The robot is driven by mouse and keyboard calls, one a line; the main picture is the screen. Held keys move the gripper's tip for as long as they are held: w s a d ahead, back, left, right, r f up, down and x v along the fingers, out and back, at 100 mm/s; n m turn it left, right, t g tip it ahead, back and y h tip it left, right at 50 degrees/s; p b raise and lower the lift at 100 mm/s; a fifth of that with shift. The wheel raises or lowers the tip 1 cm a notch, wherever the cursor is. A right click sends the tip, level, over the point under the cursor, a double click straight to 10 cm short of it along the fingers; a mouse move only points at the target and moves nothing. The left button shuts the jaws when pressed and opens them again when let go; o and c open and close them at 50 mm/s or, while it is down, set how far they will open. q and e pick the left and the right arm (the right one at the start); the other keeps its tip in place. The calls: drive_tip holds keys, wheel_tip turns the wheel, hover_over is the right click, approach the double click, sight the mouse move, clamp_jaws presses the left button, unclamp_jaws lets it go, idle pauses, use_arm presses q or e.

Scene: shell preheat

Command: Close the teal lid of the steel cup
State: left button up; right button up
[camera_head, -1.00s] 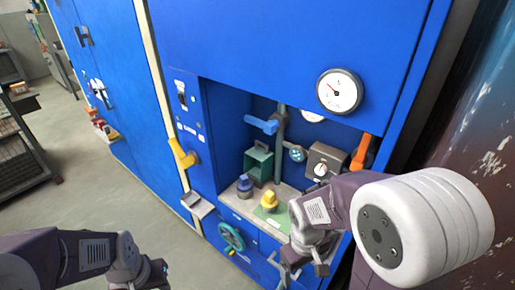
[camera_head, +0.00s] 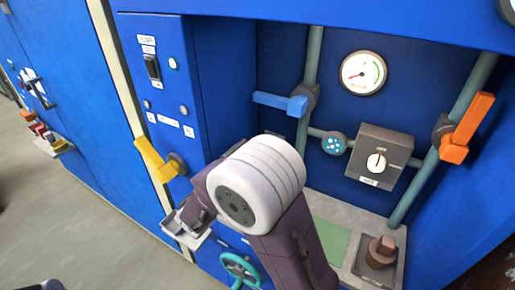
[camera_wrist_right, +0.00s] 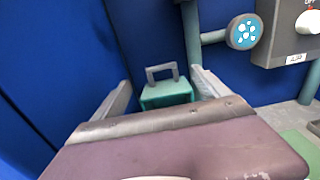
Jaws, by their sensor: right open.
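In the right wrist view, a teal block-like part (camera_wrist_right: 166,94) with a grey square loop handle (camera_wrist_right: 162,72) stands against the blue back wall. I take it for the teal lid; its hinge and angle cannot be made out. No steel cup can be told apart. My right gripper (camera_wrist_right: 160,80) is open, its fingers on either side of the teal part in the picture; contact cannot be seen. In the head view my right arm covers the teal part and the gripper.
A blue lever (camera_head: 280,102), a gauge (camera_head: 363,72), a grey box with a dial (camera_head: 380,157) and an orange lever (camera_head: 467,128) surround the recess. A brown block (camera_head: 381,250) stands at its right. A yellow lever (camera_head: 157,162) juts out at left. A green mat (camera_head: 330,240) looks bare.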

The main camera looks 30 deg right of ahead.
drive_tip(key=b+x, duration=0.1)
drive_tip(key=x, duration=0.8)
drive_tip(key=shift+f, duration=0.2)
drive_tip(key=shift+a, duration=0.1)
clamp_jaws()
